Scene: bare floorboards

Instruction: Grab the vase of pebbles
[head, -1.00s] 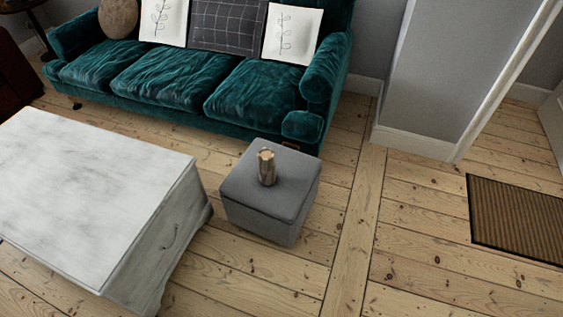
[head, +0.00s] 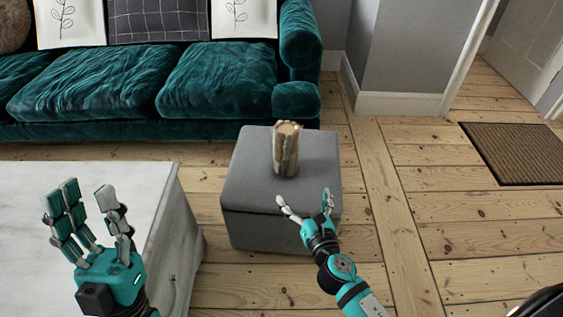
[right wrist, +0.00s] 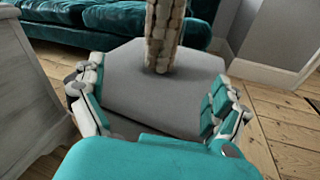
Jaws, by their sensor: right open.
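The vase of pebbles (head: 286,150) is a tan, pebbly upright cylinder. It stands on the grey square ottoman (head: 248,170). My right gripper (head: 305,199) is open and empty in front of the vase, over the near part of the ottoman in the head view, not touching the vase. In the right wrist view the vase (right wrist: 162,38) rises beyond the gap between the open fingers; its top is cut off. My left gripper (head: 90,210) is open and empty in front of the white chest at the lower left.
The white chest (head: 140,185) stands left of the ottoman. A teal velvet sofa (head: 215,80) with cushions is behind it. Bare floorboards (head: 400,235) lie to the right, with a brown doormat (head: 515,150) further off.

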